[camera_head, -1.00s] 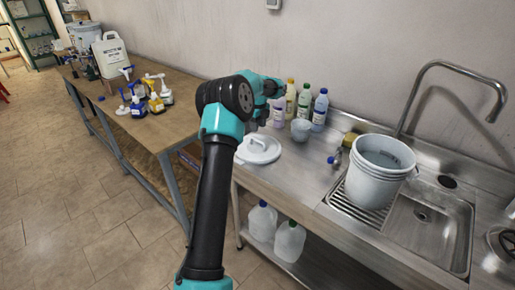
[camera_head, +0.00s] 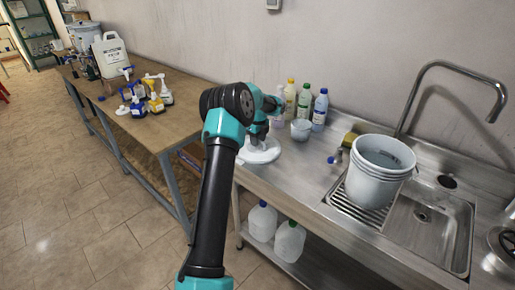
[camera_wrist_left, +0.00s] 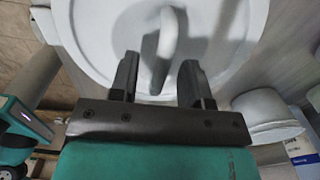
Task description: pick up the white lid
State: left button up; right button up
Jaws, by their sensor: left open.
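The white lid (camera_head: 262,153) lies flat on the steel counter, left of the sink in the head view. My left gripper (camera_head: 257,141) is above it and hides part of it. In the left wrist view the round lid (camera_wrist_left: 90,40) fills the upper middle, with its curved handle (camera_wrist_left: 167,35) standing up. The fingers of my left gripper (camera_wrist_left: 158,78) are open, with the near end of the handle in the gap between them. I cannot tell whether the fingers touch the handle. My right gripper is not in view.
Several bottles (camera_head: 319,110) and a small white bowl (camera_head: 301,129) stand behind and right of the lid. Stacked buckets (camera_head: 376,178) stand by the sink (camera_head: 430,222). A wooden table (camera_head: 160,125) with pump bottles is at the left.

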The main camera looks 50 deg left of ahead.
pick_arm(q)
jog(key=shift+f, duration=0.5)
grip_shut()
